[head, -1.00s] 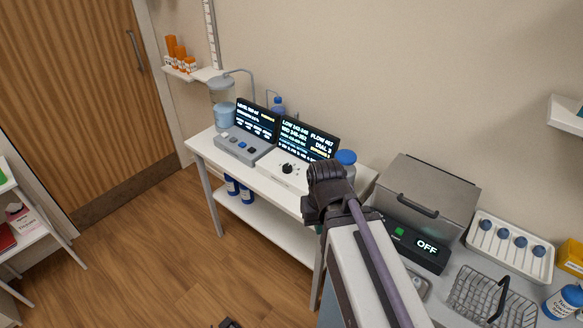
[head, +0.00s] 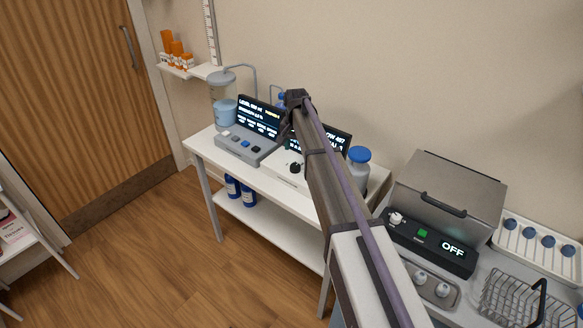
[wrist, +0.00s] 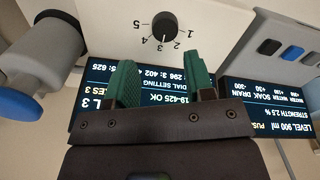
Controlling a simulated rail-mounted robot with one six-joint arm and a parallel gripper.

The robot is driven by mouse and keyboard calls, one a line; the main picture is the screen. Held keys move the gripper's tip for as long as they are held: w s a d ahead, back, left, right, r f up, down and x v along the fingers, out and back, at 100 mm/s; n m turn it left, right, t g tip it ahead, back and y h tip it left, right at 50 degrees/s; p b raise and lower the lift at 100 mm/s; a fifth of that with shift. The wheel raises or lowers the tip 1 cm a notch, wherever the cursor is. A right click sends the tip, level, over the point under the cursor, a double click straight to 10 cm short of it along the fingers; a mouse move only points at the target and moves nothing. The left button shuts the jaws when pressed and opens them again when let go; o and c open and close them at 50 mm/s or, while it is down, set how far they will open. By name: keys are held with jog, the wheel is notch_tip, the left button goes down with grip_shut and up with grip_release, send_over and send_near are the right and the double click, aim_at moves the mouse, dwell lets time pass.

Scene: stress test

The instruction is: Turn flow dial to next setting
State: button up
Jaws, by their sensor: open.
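The flow dial is a round black knob (wrist: 164,26) on a white panel, with numbers 1 to 5 around it, upside down in the wrist view. Its light mark seems to point near 3. In the head view the dial (head: 296,168) sits on the white unit, close beside my arm. The flow screen (wrist: 150,90) behind my fingers shows "L 3" and "DIAL SETTING" in part. My gripper (wrist: 160,58) is open and empty, its two green fingers apart and short of the knob in the picture.
A grey unit with buttons (head: 243,148) and its lit screen stand left of the dial unit. A blue-capped bottle (head: 358,170) stands close on the right. A steel box (head: 450,190) with an "OFF" panel is further right. The floor (head: 150,240) in front is clear.

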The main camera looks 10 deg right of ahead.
aim_at(295, 166)
jog(key=shift+o, duration=0.7)
jog(key=w+m, duration=0.1)
jog(key=w, duration=0.1)
jog(key=shift+w+r+m, duration=0.15)
jog(key=shift+w+m, duration=0.25)
jog(key=shift+o, duration=0.7)
jog(key=shift+s, duration=0.3)
jog(key=shift+o, duration=0.2)
jog(key=shift+s+d+r, duration=0.1)
jog(key=shift+s+r, duration=0.05)
jog(key=shift+s, duration=0.2)
notch_tip(295, 166, down, 11)
jog(key=b, duration=1.1)
jog(key=shift+r, duration=0.15)
jog(key=c, duration=0.9)
